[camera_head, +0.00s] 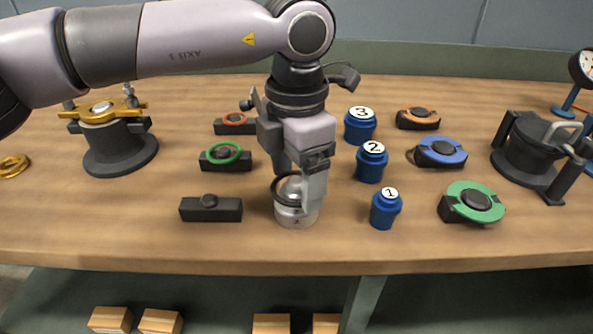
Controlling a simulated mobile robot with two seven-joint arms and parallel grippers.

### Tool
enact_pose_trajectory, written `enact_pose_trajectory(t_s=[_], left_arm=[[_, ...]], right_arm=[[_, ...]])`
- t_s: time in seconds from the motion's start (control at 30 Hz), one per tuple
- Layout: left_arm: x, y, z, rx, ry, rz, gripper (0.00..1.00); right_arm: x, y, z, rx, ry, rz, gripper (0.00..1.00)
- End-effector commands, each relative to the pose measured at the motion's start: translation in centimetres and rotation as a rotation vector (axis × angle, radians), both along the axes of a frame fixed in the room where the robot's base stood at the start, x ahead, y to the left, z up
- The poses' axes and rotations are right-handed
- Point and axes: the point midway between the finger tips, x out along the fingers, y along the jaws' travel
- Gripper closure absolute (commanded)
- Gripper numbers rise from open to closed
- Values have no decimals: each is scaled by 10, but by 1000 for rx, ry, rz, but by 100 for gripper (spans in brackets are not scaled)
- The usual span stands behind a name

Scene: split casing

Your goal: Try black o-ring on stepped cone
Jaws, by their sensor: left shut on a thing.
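The stepped cone (290,216) is a silvery stepped piece standing on the table near the front middle. My left gripper (298,190) is directly over it, pointing down, and is shut on the black o-ring (276,192). The ring shows as a dark loop at the cone's upper part, partly hidden by the fingers. I cannot tell whether it rests on a step or is only held around the cone. My right gripper is not in view.
Close on the right stand blue numbered pots (385,212). A gold-topped casing (120,150) is at left, a dark clamped casing (527,150) at right.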

Motion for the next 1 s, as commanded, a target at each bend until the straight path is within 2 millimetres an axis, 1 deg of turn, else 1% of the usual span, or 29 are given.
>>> enact_pose_trajectory(t_s=[0.9, 0.93, 0.97, 1.0], left_arm=[[0, 0, -24, 0, 0, 0, 65], [0, 0, -23, -1, 0, 0, 17], [0, 0, -23, -1, 0, 0, 7], [0, 0, -23, 0, 0, 0, 0]], right_arm=[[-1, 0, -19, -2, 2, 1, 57], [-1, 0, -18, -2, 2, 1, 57], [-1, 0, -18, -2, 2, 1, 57], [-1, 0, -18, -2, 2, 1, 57]])
